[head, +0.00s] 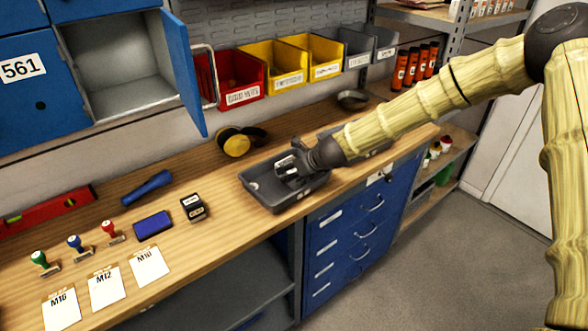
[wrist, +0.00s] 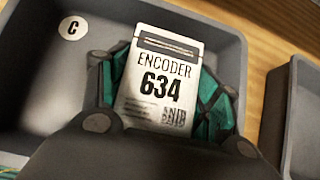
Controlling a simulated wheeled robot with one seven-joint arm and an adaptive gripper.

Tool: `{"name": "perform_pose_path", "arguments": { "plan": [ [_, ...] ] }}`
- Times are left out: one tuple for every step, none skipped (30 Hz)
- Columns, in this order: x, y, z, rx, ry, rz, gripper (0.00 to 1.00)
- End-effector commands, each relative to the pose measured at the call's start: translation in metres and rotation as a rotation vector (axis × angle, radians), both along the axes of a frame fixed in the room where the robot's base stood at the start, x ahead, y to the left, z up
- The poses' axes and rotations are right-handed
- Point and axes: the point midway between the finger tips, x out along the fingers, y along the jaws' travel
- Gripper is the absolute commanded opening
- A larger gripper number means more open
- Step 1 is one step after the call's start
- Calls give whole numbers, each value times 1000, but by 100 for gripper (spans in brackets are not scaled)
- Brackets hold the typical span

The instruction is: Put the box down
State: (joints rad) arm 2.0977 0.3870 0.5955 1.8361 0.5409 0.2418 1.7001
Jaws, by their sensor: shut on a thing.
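The box (wrist: 160,80) is white with the label "ENCODER 634" and shows in the wrist view. My gripper (wrist: 168,105) is shut on it, with green finger pads on both sides. Behind it is a dark grey tray (wrist: 225,60) marked "C". In the head view my gripper (head: 288,170) is over this tray (head: 270,205), which stands at the front of the wooden workbench. I cannot tell whether the box touches the tray floor. The box is mostly hidden by my gripper in the head view.
A second grey tray (wrist: 304,120) stands to the right. Yellow earmuffs (head: 234,146) lie behind the first tray. A black stamp (head: 193,207) and blue ink pad (head: 153,224) lie to the left. Red and yellow bins (head: 238,78) line the back. An open blue locker door (head: 184,75) juts out.

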Motion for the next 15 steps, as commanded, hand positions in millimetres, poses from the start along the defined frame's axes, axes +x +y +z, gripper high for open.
{"name": "perform_pose_path", "arguments": {
  "plan": [
    [0,0,1,1,-1,0,31],
    [0,0,1,1,-1,0,31],
    [0,0,1,0,-1,1,31],
    [0,0,1,0,-1,1,31],
    [0,0,1,0,-1,1,31],
    [0,0,0,1,-1,0,31],
    [0,0,-1,1,-1,0,31],
    [0,0,-1,0,0,0,68],
    [0,0,-1,0,0,0,75],
    [0,0,-1,0,0,0,80],
    [0,0,-1,0,0,0,84],
    [0,0,0,0,0,0,84],
    [0,0,0,0,0,0,84],
    [0,0,0,0,0,0,84],
    [0,0,0,0,0,0,84]
  ]
}}
